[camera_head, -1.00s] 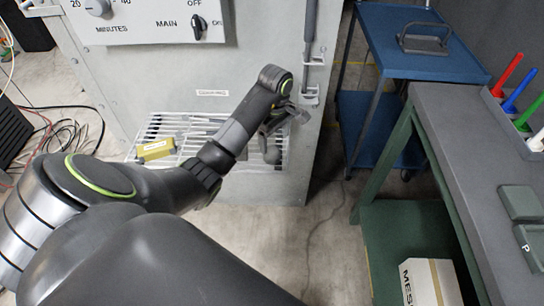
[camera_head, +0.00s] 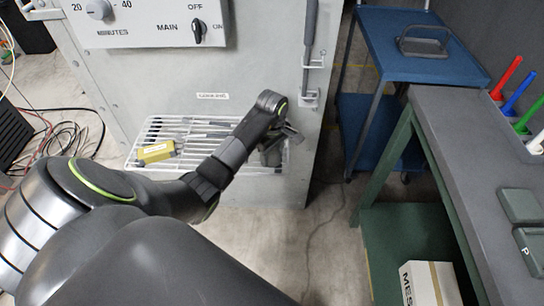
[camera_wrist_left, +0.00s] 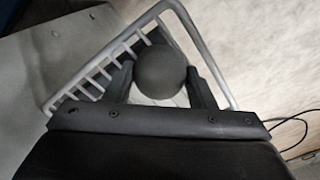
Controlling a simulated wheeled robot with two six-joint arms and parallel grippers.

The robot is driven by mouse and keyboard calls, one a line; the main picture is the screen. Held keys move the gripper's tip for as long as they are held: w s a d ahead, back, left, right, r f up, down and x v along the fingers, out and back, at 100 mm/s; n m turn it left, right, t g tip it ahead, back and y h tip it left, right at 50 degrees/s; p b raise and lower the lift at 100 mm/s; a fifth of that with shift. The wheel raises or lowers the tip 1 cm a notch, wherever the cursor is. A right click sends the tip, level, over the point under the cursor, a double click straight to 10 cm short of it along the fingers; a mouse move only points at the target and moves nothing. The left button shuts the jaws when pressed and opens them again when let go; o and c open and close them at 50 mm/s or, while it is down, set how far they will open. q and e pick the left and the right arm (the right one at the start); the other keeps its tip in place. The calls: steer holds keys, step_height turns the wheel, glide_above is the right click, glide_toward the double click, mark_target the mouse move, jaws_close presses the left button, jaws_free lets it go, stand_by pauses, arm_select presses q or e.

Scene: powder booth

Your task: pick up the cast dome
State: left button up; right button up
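The cast dome is a dark grey rounded piece (camera_wrist_left: 161,72), seen from above between my left gripper's two fingers in the left wrist view. In the head view the dome (camera_head: 270,156) shows partly at the right end of the white wire rack (camera_head: 136,152), largely hidden by the gripper. My left gripper (camera_wrist_left: 161,76) is open, with one finger on each side of the dome. Any gap between fingers and dome is too small to judge. My left gripper also shows in the head view (camera_head: 279,145). My right gripper is not in view.
A yellow block (camera_head: 156,152) and several grey pieces lie on the rack, against the grey cabinet (camera_head: 270,60). A blue cart (camera_head: 405,50) and a dark-topped green bench (camera_head: 455,130) stand to the right. Cables (camera_head: 65,135) lie on the floor at left.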

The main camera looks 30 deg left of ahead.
mark_target(272, 152)
arm_select(q)
steer(key=c, duration=0.6)
step_height(272, 152, up, 5)
steer(key=shift+w+r, duration=0.1)
steer(key=shift+r, duration=0.05)
step_height(272, 152, up, 4)
steer(key=shift+f+p, duration=0.25)
steer(key=shift+p, duration=0.65)
steer(key=shift+r+p, duration=0.65)
